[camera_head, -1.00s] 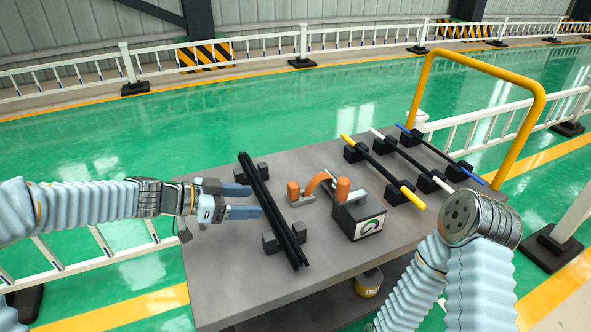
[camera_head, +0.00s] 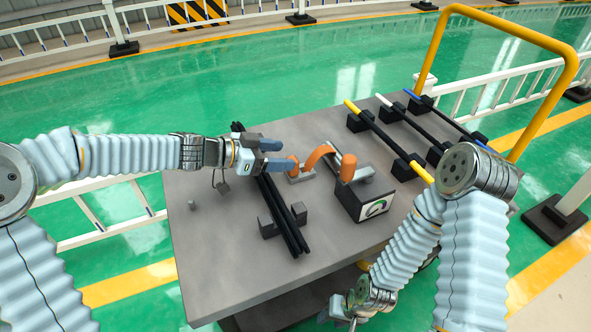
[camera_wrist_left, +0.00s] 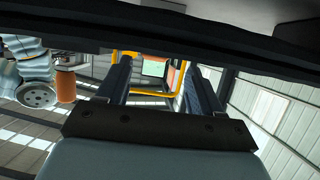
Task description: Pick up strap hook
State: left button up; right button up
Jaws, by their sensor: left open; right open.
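I cannot tell for sure which part is the strap hook. Several long black bars (camera_head: 283,213) lie together across small dark blocks on the grey cart table. My left gripper (camera_head: 289,155) is open over the far part of these bars, fingers pointing right toward an orange-ended device (camera_head: 318,157). In the left wrist view its two dark blue fingers (camera_wrist_left: 153,78) stand apart with no object held between them, and a black bar (camera_wrist_left: 150,40) crosses above them. My right gripper (camera_head: 340,309) is low at the bottom edge, partly cut off, clear of the table parts.
A black box with a round logo (camera_head: 365,200) stands right of the bars on the cart table (camera_head: 225,255). Bars with yellow, white and blue ends (camera_head: 390,138) rest on blocks at the right. The cart's yellow handle (camera_head: 545,45) rises behind. The table's left front is bare.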

aim_at(294, 176)
pick_arm(q)
jog(key=x, duration=0.3)
jog(key=b+x, duration=0.1)
jog(key=x, duration=0.1)
jog(key=shift+s+f, duration=0.4)
jog(key=c, duration=1.1)
